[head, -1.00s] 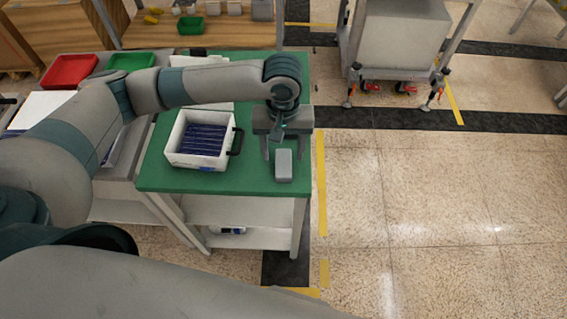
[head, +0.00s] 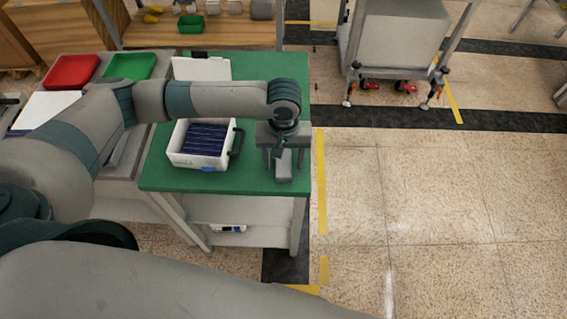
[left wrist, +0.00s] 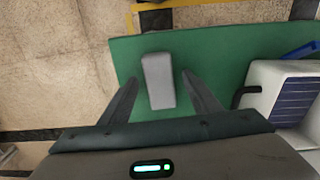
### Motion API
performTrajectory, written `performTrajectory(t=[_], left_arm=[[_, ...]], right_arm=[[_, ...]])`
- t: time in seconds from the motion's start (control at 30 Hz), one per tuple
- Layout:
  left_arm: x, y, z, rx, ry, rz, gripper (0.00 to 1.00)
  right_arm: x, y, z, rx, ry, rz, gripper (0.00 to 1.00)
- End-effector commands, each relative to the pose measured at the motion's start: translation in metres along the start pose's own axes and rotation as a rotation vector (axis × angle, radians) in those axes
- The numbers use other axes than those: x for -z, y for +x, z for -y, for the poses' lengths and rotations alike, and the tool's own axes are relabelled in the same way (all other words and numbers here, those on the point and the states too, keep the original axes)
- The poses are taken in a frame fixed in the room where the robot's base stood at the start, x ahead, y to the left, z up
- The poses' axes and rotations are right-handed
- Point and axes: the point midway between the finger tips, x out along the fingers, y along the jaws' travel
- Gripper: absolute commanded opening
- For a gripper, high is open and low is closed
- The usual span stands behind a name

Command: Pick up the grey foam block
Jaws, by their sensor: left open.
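The grey foam block (head: 283,172) lies on the green-topped table (head: 235,183) near its right front edge. In the left wrist view the block (left wrist: 158,80) lies lengthwise, with its near end between the two fingertips and its far end beyond them. My left gripper (head: 282,170) is open above the table at the block, with a finger on either side. In the left wrist view my left gripper (left wrist: 160,77) shows a gap on both sides of the block. The gripper partly hides the block in the head view. My right gripper is not in view.
A white bin (head: 176,158) with dark blue striped panels and a black handle (head: 237,142) stands left of the block. A white board (head: 200,68) is behind it. Red (head: 71,71) and green (head: 128,66) trays sit further left. Open floor lies right of the table.

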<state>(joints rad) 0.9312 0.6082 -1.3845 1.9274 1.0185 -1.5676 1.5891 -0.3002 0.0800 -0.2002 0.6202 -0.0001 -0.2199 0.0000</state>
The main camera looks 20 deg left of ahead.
Motion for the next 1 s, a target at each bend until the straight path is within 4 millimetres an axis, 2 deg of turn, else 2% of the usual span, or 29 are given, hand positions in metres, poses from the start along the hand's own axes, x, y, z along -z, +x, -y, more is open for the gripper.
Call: performTrajectory(t=[0.23,0.27,0.4,0.43,0.77,1.0], left_arm=[[0.000,0.000,0.000,0.000,0.000,0.000,0.57],[0.000,0.000,0.000,0.000,0.000,0.000,0.52],[0.000,0.000,0.000,0.000,0.000,0.000,0.19],[0.000,0.000,0.000,0.000,0.000,0.000,0.14],[0.000,-0.001,0.000,0.000,0.000,0.000,0.13],[0.001,-0.016,-0.001,-0.002,0.000,-0.002,0.13]], right_arm=[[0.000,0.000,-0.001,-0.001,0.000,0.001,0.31],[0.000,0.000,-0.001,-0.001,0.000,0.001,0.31],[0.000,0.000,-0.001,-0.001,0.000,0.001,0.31],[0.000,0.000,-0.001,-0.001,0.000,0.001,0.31],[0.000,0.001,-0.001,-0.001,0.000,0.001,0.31],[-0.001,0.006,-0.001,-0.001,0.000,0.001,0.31]])
